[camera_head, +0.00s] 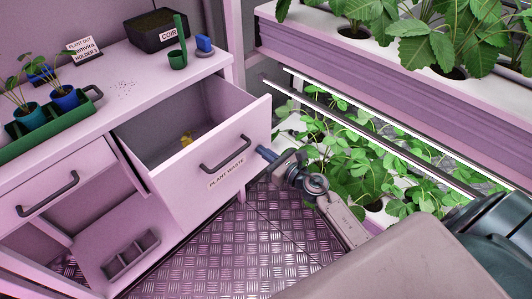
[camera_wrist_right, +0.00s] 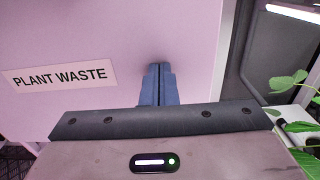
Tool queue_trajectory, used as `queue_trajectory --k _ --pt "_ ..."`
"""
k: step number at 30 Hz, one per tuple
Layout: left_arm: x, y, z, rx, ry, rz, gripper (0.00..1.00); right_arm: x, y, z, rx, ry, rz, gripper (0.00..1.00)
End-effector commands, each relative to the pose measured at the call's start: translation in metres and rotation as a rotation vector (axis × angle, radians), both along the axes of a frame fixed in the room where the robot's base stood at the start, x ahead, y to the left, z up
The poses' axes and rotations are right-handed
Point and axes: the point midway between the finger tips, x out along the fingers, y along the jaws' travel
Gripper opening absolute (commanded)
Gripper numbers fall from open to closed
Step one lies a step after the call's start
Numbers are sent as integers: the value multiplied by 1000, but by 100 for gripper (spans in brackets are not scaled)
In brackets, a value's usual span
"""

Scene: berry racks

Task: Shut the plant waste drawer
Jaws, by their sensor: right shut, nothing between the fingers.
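The plant waste drawer (camera_head: 250,136) stands pulled out from the bench in the head view. Its front has a dark bar handle and a "PLANT WASTE" label, and something small and yellow (camera_head: 186,139) lies inside. My right gripper (camera_head: 262,152) is shut and empty at the right part of the drawer front, to the right of the handle. In the right wrist view the shut blue fingers (camera_wrist_right: 158,84) point at the pale drawer front (camera_wrist_right: 110,35), right of the label. They look to be at or very near its surface; contact is unclear. My left gripper is not in view.
The bench top (camera_head: 125,97) holds a green tray (camera_head: 60,142) with potted seedlings, a black COIR box (camera_head: 158,38) and a green scoop (camera_head: 178,58). Leafy plant racks (camera_head: 400,90) stand close on the right. Clear metal floor (camera_head: 225,235) lies below the drawer.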

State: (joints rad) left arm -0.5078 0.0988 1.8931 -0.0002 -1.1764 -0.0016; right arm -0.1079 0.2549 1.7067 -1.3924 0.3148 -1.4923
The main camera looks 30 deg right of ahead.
Motion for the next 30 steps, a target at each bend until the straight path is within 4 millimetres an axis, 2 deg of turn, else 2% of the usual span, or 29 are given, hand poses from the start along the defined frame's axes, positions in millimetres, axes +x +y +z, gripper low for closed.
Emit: queue_trajectory --k 5,14,16,21,30 --pt "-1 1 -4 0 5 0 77 22 8 2 4 -2 0 0" --pt "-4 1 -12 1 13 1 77 89 33 1 5 -4 1 0" --pt "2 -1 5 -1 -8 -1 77 106 39 0 3 -3 1 0" --pt "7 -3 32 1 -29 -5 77 143 52 -1 2 -3 1 0" --pt "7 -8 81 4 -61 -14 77 187 68 -1 2 -2 1 0"
